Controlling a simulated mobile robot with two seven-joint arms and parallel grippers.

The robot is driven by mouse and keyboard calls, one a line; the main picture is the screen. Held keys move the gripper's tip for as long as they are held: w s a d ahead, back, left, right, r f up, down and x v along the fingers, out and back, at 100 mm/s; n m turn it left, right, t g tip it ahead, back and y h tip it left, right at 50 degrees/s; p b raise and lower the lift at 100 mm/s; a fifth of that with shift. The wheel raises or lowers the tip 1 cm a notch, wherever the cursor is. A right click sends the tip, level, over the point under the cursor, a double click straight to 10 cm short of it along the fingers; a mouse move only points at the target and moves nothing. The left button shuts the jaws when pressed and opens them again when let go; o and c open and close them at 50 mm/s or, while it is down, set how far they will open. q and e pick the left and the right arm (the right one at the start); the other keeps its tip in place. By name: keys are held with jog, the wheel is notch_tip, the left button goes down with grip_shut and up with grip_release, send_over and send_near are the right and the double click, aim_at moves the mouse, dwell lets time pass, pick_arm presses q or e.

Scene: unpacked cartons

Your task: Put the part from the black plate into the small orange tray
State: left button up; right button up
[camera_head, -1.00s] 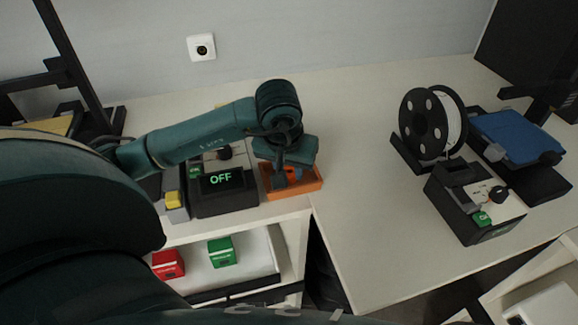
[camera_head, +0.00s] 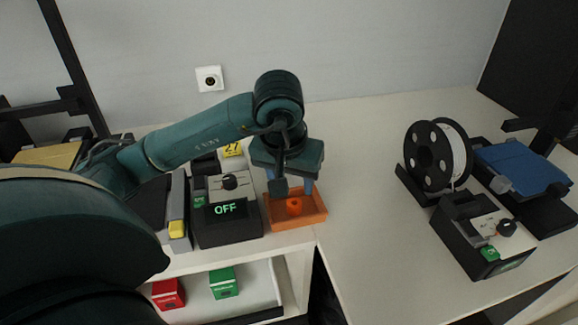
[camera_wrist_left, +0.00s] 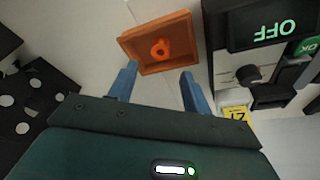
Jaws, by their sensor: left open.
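The small orange tray (camera_head: 316,219) stands on the table near its front edge, right of the black control box. An orange ring-like part (camera_head: 294,206) lies in it; the part also shows inside the tray in the left wrist view (camera_wrist_left: 160,48). My left gripper (camera_head: 292,188) is over the tray, with its blue fingers apart and nothing between them. The open fingers (camera_wrist_left: 158,72) also show in the left wrist view, apart from the part. A dark flat surface (camera_head: 152,203) shows at the left, partly hidden by my arm; I cannot tell if it is the black plate. My right gripper is not in view.
A control box (camera_head: 228,228) reading OFF stands close left of the tray. A black spool (camera_head: 432,157), a blue plate (camera_head: 520,166) and another control box (camera_head: 475,245) stand at the right. Red and green boxes sit on the shelf below. The table between is clear.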

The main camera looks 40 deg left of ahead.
pick_arm(q)
jog(key=v, duration=0.5)
jog(key=shift+f, duration=0.1)
dwell(0.4)
